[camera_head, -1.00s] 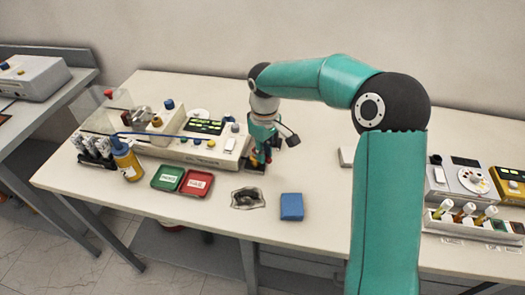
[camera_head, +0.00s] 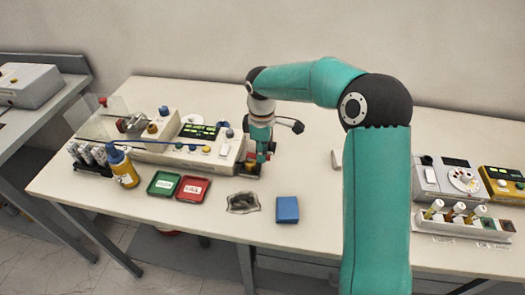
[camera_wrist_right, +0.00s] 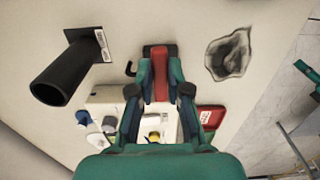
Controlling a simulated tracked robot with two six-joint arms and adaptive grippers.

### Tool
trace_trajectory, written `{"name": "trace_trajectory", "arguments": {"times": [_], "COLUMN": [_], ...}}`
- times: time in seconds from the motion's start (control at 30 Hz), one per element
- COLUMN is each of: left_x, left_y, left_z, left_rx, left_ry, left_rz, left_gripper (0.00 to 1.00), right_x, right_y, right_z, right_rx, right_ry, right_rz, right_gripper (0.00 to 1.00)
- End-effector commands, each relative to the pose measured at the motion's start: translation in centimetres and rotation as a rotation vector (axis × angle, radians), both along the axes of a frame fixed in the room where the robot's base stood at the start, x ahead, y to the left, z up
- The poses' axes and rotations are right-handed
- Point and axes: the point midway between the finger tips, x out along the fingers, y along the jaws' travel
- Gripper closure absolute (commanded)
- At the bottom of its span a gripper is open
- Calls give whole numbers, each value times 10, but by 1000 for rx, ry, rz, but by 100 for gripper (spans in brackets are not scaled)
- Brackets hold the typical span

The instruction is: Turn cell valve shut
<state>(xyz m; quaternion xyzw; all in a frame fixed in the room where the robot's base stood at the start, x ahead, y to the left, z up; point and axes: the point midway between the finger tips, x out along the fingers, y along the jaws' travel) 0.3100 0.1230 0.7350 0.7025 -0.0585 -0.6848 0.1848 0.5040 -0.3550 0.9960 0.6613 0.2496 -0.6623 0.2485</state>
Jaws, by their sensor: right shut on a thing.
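The cell valve handle, a red lever (camera_wrist_right: 160,72), lies between the fingertips of my right gripper (camera_wrist_right: 160,75) in the right wrist view. The fingers are closed on it from both sides. In the head view my right gripper (camera_head: 262,158) points down at the right end of the cream analyser (camera_head: 200,150); the fingers hide most of the valve there. My left gripper is in neither view.
A green tray (camera_head: 164,184), a red tray (camera_head: 194,189), a crumpled dark-centred item (camera_head: 242,203) and a blue block (camera_head: 287,209) lie in front. A yellow bottle (camera_head: 124,170) stands left. A black cylinder (camera_wrist_right: 62,75) shows in the wrist view. The table's middle right is mostly clear.

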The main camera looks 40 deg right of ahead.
Motion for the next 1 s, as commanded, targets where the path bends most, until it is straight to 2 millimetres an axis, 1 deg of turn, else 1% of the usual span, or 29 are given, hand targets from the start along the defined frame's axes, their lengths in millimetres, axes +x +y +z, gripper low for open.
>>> {"name": "trace_trajectory", "arguments": {"times": [0.3,0.33,0.47,0.5,0.83,0.93,1.0], "left_x": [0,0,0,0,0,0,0], "left_y": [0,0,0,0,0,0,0], "left_z": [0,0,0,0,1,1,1], "left_rx": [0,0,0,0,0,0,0], "left_ry": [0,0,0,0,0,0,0], "left_rz": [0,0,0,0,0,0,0], "left_gripper": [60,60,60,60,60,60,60], "right_x": [2,2,1,1,1,1,2], "right_y": [-2,-2,-2,-2,-1,-1,-1], "right_z": [2,2,2,1,3,11,20], "right_rx": [-5,-5,-4,-4,-2,-3,-3], "right_ry": [-8,-8,-6,-6,-3,-4,-7], "right_rz": [3,3,2,2,2,2,1], "right_gripper": [100,82,60,58,58,58,58]}}
